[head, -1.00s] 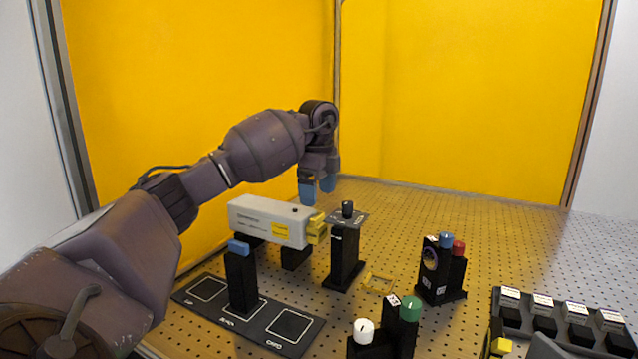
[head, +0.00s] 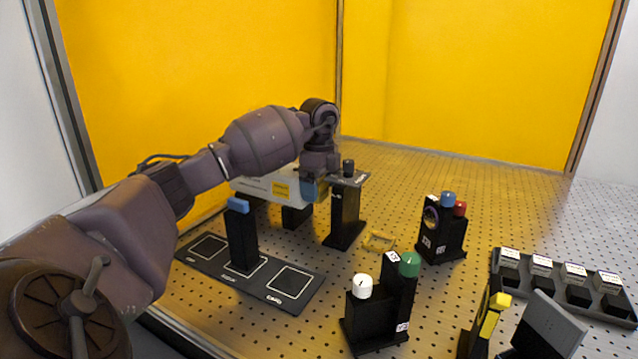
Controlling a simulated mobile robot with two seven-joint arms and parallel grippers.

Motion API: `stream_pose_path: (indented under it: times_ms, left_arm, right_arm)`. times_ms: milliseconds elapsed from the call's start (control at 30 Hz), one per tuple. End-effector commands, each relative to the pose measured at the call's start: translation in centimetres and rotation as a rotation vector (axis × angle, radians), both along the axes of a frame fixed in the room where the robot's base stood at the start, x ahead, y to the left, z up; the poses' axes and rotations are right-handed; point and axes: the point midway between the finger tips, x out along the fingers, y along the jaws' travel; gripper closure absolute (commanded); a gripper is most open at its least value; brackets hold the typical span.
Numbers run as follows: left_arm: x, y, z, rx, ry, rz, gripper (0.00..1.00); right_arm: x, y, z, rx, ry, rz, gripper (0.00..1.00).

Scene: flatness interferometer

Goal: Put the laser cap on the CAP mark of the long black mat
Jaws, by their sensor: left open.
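The white laser (head: 252,187) stands on black supports at centre left. In the earlier frame a yellow cap sits on its right end; now my left gripper (head: 312,191) covers that end and hides most or all of the cap. The long black mat (head: 257,287) lies in front of the laser with three white-outlined squares. The left square, the CAP mark (head: 209,247), is empty. My right gripper is not in view.
A black post with a blue top (head: 239,222) stands on the mat's middle square. A black post (head: 345,212) with a small plate stands right of the laser. Black mounts with white (head: 362,287), green (head: 409,264) and blue (head: 448,198) knobs stand to the right, beside a dark rack (head: 612,303).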

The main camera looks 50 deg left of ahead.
Motion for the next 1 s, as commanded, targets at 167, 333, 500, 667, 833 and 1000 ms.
stream_pose_path:
  times_ms: [167, 333, 500, 667, 833, 1000]
  left_arm:
    - [0.0, 0.0, 0.0, 0.0, 0.0, 0.0, 0.36]
    - [0.0, 0.0, 0.0, 0.0, 0.0, 0.0, 0.62]
    - [0.0, 0.0, 0.1, 0.0, 0.0, 0.0, 0.67]
    - [0.0, 0.0, 0.6, 0.0, -0.001, 0.0, 0.67]
    - [0.0, 0.0, 1.4, 0.001, -0.002, 0.0, 0.67]
    - [0.0, 0.0, 2.1, 0.001, -0.002, 0.0, 0.67]
  right_arm:
    - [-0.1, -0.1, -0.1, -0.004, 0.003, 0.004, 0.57]
    - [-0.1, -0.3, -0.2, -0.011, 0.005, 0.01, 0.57]
    - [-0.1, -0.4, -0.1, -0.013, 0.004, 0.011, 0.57]
    - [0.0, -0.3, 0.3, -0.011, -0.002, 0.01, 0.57]
    - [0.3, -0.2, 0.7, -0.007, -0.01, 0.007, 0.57]
    - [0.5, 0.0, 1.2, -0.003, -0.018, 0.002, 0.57]
